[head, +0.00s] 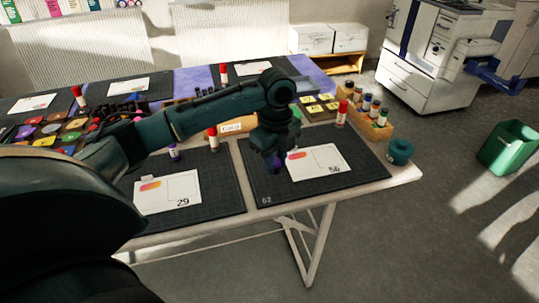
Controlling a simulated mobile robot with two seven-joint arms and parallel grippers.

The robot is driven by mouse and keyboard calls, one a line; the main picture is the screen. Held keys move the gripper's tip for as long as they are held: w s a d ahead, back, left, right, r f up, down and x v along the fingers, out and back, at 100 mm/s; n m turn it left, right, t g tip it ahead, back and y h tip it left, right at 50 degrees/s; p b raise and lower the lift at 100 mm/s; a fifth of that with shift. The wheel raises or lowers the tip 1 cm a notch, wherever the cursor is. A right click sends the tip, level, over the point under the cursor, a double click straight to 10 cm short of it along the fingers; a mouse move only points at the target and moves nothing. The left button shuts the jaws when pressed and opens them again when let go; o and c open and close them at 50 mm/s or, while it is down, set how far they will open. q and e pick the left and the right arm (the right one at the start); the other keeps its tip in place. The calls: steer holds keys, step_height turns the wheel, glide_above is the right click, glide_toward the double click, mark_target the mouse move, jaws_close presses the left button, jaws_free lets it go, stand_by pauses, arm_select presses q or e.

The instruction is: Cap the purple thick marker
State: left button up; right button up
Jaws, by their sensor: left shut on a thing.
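My left gripper (274,152) points down over the right-hand cutting mat (310,193), beside the left edge of the white card marked 56. It is shut on a small purple thing (273,165), mostly hidden by the fingers; I cannot tell whether it is a cap or a marker. A small marker (175,153) with a white body and a dark purple part stands upright on the left-hand mat (222,205), behind the card marked 29. It is too small to tell whether it is capped. My right gripper is not in view.
Red-capped glue sticks (342,113) stand around the mats. A wooden block (372,122) holds several bottles at the right, near a teal tape roll (400,150). Yellow-labelled squares fill a dark tray (319,106). The front of the right mat is clear.

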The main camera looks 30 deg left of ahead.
arm_select(q)
steer(key=s+d+r+n, duration=0.3)
steer(key=s+d+n, duration=0.5)
steer(key=n, duration=1.3)
steer(key=shift+s+d+r, duration=0.2)
steer(key=shift+s+d, duration=0.05)
steer(key=shift+s, duration=0.2)
